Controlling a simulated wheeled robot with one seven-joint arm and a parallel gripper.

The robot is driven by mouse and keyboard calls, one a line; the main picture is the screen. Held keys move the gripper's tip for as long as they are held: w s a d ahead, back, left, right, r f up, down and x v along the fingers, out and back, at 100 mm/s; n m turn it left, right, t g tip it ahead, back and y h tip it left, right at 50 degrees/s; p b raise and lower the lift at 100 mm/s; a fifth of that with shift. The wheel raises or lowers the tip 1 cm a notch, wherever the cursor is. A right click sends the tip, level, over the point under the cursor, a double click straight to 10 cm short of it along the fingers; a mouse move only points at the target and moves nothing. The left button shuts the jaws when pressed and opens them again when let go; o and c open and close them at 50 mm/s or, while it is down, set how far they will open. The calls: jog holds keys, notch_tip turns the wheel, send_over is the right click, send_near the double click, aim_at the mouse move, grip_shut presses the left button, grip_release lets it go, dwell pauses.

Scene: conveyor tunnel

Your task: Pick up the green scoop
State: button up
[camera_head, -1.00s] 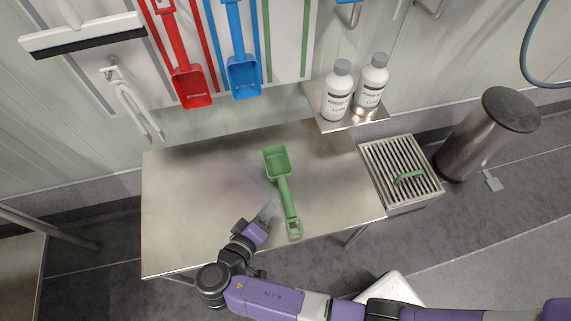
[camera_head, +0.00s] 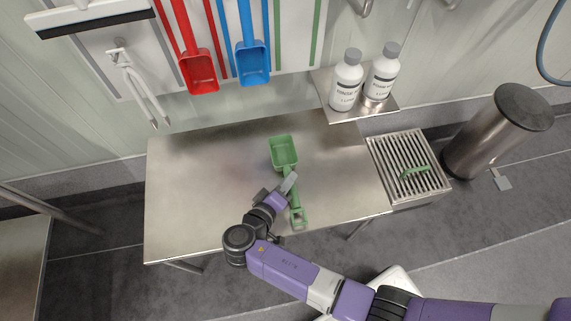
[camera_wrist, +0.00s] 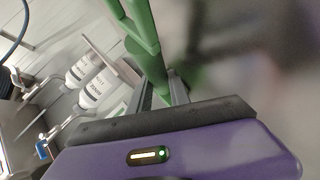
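The green scoop lies on the steel table, its pan (camera_head: 284,152) toward the wall and its handle (camera_head: 297,214) running toward the table's front edge. My gripper (camera_head: 289,184) is at the middle of the handle and hides part of it. In the wrist view, the green handle (camera_wrist: 148,55) passes between the two fingers of my gripper (camera_wrist: 162,92). The fingers stand on either side of the handle and look open around it; whether they touch it is hard to see.
The steel table (camera_head: 190,190) is otherwise clear. Two white bottles (camera_head: 346,80) stand on a small wall shelf (camera_head: 322,80). A red scoop (camera_head: 199,72) and a blue scoop (camera_head: 253,63) hang on the wall. A slatted grate (camera_head: 400,150) and a steel cylinder (camera_head: 490,135) are at right.

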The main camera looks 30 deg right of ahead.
grip_shut()
jog(key=shift+r, duration=0.15)
notch_tip(320, 180, up, 20)
jog(key=p, duration=0.5)
jog(key=shift+c, duration=0.6)
grip_release()
grip_shut()
jog(key=shift+p, duration=0.35)
dwell(0.9)
